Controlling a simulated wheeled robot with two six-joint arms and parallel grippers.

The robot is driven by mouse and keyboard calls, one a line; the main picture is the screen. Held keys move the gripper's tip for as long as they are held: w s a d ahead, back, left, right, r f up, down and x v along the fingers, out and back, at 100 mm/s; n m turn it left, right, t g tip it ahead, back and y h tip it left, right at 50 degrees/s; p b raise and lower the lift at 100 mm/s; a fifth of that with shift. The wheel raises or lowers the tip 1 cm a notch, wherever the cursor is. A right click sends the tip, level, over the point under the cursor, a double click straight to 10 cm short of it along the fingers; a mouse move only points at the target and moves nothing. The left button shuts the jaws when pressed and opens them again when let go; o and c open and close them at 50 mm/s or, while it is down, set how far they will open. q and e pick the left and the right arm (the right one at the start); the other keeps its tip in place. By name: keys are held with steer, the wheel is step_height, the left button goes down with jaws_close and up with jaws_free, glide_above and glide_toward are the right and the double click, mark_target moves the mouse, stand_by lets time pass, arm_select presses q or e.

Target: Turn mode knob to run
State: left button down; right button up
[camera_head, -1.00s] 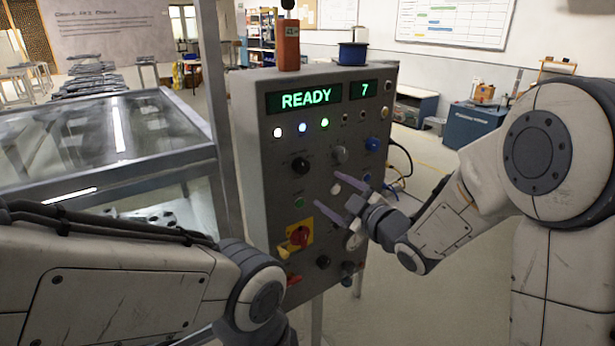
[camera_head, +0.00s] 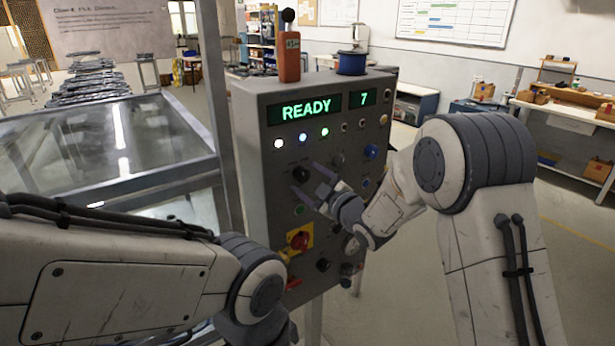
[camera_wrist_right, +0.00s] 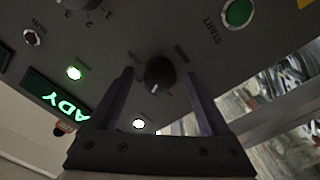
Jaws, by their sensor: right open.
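The mode knob (camera_head: 301,173) is a round black knob on the front of the grey control panel (camera_head: 250,150). In the right wrist view the knob (camera_wrist_right: 160,75) sits in the middle, with a small white mark on its lower edge; the lettering around it is too dim to read. My right gripper (camera_head: 306,179) is open in front of the knob. In the wrist view its fingers (camera_wrist_right: 159,73) stand either side of the knob with gaps; I cannot tell how much depth remains between. My left arm shows at lower left, but its gripper is out of sight.
The panel display (camera_head: 305,109) reads READY and 7. A green START button (camera_wrist_right: 238,12) and a red knob on yellow (camera_head: 299,240) are nearby. An orange handset (camera_head: 289,56) and a blue spool (camera_head: 351,62) stand on top. A glass-topped frame (camera_head: 100,150) is at left.

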jaws_close()
steer(key=shift+f+m+b, duration=0.15)
steer(key=shift+m+b, duration=0.95)
steer(key=shift+m, duration=0.4)
steer(key=m+b, duration=0.1)
steer(key=m, duration=0.3)
steer(key=shift+m, duration=0.3)
steer(key=m, duration=0.4)
steer(key=shift+a+b, duration=0.1)
steer(key=shift+b, duration=0.2)
steer(key=m, duration=0.6)
steer(key=shift+s+p, duration=0.1)
steer(key=shift+p, duration=0.3)
steer(key=shift+m, duration=0.3)
